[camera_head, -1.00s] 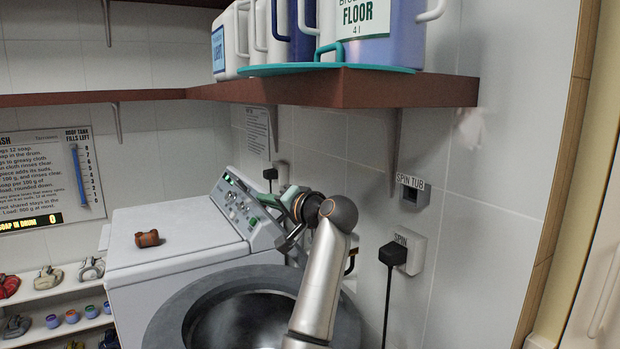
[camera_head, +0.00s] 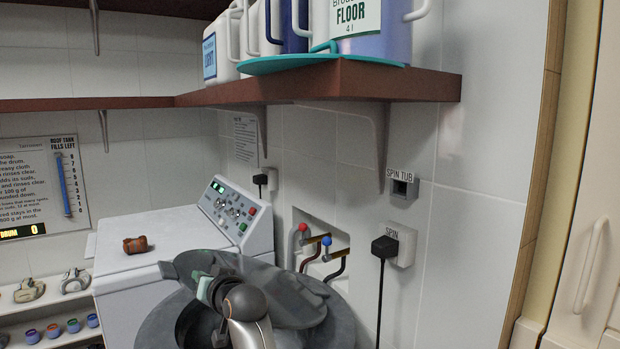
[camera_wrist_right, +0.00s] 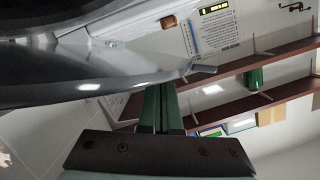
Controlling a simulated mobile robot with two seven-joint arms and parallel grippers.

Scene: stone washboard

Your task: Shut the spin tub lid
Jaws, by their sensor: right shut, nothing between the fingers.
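The spin tub lid (camera_head: 285,295), a dark grey disc with a tab at its left end, slants over the spin tub (camera_head: 155,328) in the head view. The tub is a wide round grey rim with a dark opening, partly hidden by the lid and my right arm. My right gripper is at the lid's left part; its fingers are mostly hidden in the head view. In the right wrist view the green fingers of my right gripper (camera_wrist_right: 160,88) are shut and empty, close against the lid (camera_wrist_right: 90,85) near its tab. I cannot tell whether they touch. My left gripper is out of view.
A white washing machine (camera_head: 165,240) with a brown soap-like block (camera_head: 137,245) stands behind the tub at left. Taps (camera_head: 315,240) and pipes sit in a wall recess behind the lid. A brown shelf (camera_head: 340,82) with jugs overhangs. A black plug (camera_head: 384,247) hangs a cord right of the tub.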

